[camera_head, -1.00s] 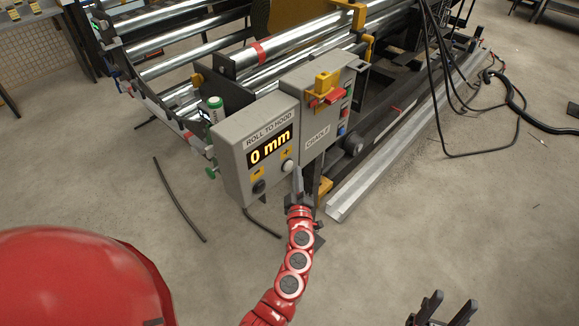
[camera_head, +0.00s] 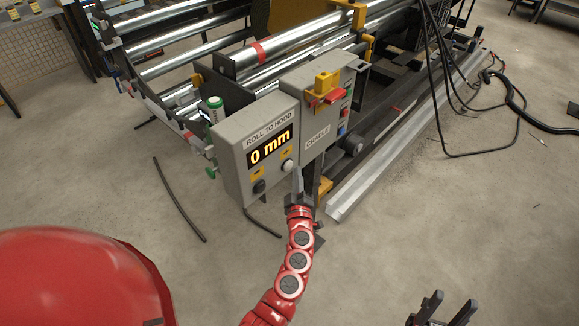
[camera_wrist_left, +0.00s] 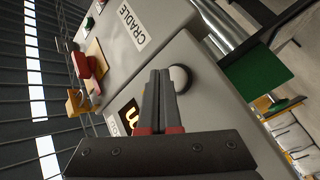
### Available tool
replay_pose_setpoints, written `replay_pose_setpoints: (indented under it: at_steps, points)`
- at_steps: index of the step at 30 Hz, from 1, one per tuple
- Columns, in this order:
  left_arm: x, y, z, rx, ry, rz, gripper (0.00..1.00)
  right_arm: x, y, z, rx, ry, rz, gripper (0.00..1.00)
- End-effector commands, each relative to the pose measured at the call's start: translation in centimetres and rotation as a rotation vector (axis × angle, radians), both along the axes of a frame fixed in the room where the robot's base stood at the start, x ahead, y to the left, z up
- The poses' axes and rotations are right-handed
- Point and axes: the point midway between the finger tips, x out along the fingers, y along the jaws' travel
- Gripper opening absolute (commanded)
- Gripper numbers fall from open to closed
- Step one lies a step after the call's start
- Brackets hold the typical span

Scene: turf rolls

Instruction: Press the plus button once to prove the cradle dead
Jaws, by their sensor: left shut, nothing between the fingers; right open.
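The grey control box (camera_head: 232,162) reads "ROLL TO HOOD" and its display (camera_head: 270,146) shows "0 mm". Under the display are a white button (camera_head: 287,166) below a plus label and a dark button (camera_head: 259,186) below a minus label. My left gripper (camera_head: 297,172) is shut and empty, its tips close beside the white plus button. In the left wrist view the shut fingers (camera_wrist_left: 159,76) point at the box with the white button (camera_wrist_left: 180,78) just right of the tips; contact cannot be told. My right gripper (camera_head: 432,300) is open and empty at the bottom.
The box labelled CRADLE (camera_head: 312,110) adjoins on the right, with a yellow and red switch (camera_head: 327,90). Steel rollers (camera_head: 285,52) lie behind. Black cables (camera_head: 440,90) hang at the right. A metal rail (camera_head: 390,155) lies on the floor. Open floor surrounds the front.

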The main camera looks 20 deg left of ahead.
Motion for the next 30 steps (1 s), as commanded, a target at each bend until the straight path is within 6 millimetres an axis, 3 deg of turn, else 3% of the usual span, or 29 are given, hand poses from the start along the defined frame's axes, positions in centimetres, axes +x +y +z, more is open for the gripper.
replay_pose_setpoints:
  at_steps: [30]
  points:
    - [0.29, 0.80, 0.06, 0.000, -0.001, -0.001, 0.00, -0.01, 0.00, 0.39, 0.000, 0.000, 0.000, 0.50]
